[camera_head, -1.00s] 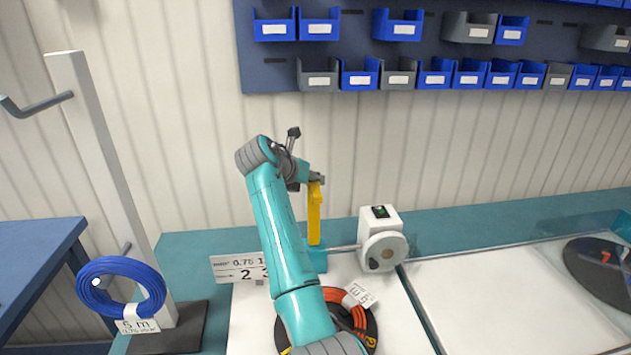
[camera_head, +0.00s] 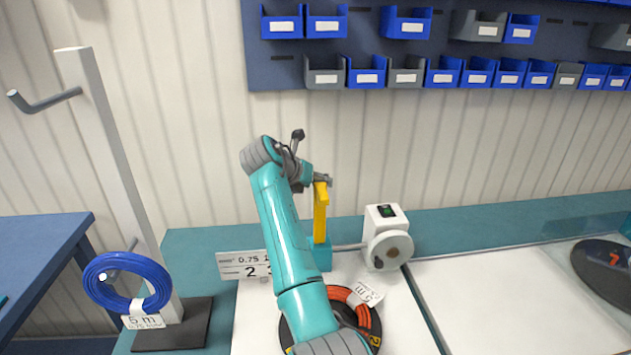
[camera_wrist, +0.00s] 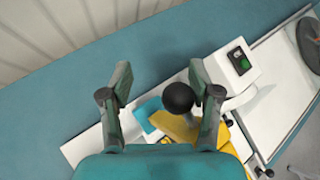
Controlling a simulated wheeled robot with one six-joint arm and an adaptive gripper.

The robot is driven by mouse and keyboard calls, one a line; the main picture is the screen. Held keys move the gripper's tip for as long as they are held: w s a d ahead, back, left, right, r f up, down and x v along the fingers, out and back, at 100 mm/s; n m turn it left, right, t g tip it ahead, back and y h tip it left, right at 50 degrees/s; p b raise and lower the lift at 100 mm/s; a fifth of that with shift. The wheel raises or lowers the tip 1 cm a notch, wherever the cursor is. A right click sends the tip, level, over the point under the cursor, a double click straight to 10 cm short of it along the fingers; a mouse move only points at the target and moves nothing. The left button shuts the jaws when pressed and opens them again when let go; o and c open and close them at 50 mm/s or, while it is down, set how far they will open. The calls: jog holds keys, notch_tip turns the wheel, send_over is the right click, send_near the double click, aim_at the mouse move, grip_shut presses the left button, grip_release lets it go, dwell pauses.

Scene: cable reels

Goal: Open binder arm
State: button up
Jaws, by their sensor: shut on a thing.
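The yellow binder arm (camera_head: 320,215) stands upright on a teal block (camera_head: 322,256) in the head view. In the wrist view the binder arm (camera_wrist: 178,130) shows from above, with a black ball knob (camera_wrist: 178,97) at its end. My gripper (camera_head: 322,179) is at the top of the binder arm. In the wrist view my gripper (camera_wrist: 160,80) has the knob between its fingers, nearer the right one, and it is shut on the binder arm. The exact contact is hard to see.
A white motor unit with a round disc (camera_head: 388,249) stands just right of the binder arm. An orange cable coil (camera_head: 350,303) lies below, partly hidden by my arm. A blue cable coil (camera_head: 128,283) hangs at left. Bins (camera_head: 405,23) line the wall.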

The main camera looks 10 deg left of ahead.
jog(key=v, duration=1.2)
